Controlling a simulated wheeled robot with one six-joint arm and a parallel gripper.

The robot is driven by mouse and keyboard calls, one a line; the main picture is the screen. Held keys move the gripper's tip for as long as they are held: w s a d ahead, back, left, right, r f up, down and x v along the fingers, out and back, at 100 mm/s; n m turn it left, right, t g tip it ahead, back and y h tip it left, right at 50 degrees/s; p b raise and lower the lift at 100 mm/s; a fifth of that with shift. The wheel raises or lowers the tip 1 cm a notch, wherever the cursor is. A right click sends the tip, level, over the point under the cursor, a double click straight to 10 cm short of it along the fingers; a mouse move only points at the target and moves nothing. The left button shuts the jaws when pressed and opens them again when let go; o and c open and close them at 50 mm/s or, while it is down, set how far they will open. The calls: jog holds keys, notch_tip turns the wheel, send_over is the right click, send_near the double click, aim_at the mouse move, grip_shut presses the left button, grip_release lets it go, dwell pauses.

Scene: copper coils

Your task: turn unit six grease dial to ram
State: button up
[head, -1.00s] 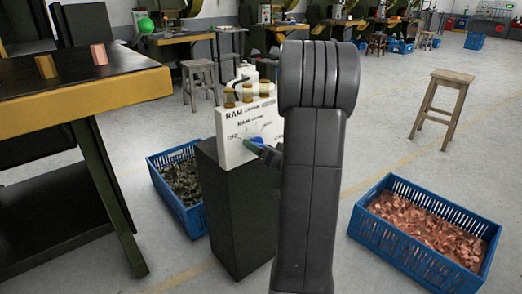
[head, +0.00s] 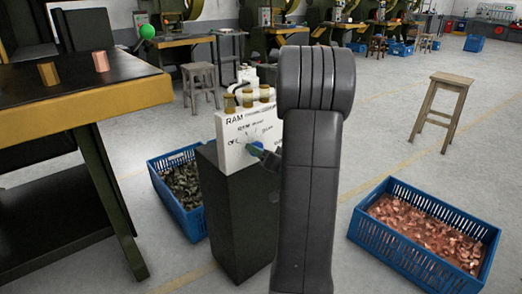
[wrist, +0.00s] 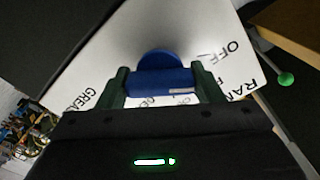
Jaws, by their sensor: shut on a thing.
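The grease unit is a white panel box (head: 236,148) on a dark pedestal (head: 238,215), with brass-coloured caps on top. Its face carries the lettering RAM, OFF and other words too small to read. The blue dial (wrist: 160,80) sits in the middle of the wrist view, on the white panel (wrist: 110,60). My gripper (wrist: 162,84) is shut on the dial's blue grip bar, one dark green finger at each end. In the head view my gripper (head: 268,157) reaches the panel's front, and my arm hides the panel's right side. The dial's exact pointing is hard to tell.
A blue crate of dark pieces (head: 160,185) stands left of the pedestal. A blue crate of copper pieces (head: 375,240) is at right. A wooden stool (head: 443,110) stands beyond it.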

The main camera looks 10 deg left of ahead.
jog(key=m+p, duration=0.1)
jog(key=p, duration=0.1)
jog(key=m+p, duration=0.2)
jog(key=shift+r+m, duration=0.2)
jog(key=shift+m, duration=0.1)
jog(key=shift+f+m+p, duration=0.15)
jog(key=shift+m+p, duration=1)
jog(key=shift+m, duration=0.35)
jog(key=o, duration=1)
jog(key=shift+d, duration=0.1)
jog(key=p+v, duration=0.1)
jog(key=v, duration=1.2)
jog(key=shift+s+d+f+p, duration=0.1)
jog(key=shift+s+d+p, duration=0.15)
jog(key=shift+p, duration=0.15)
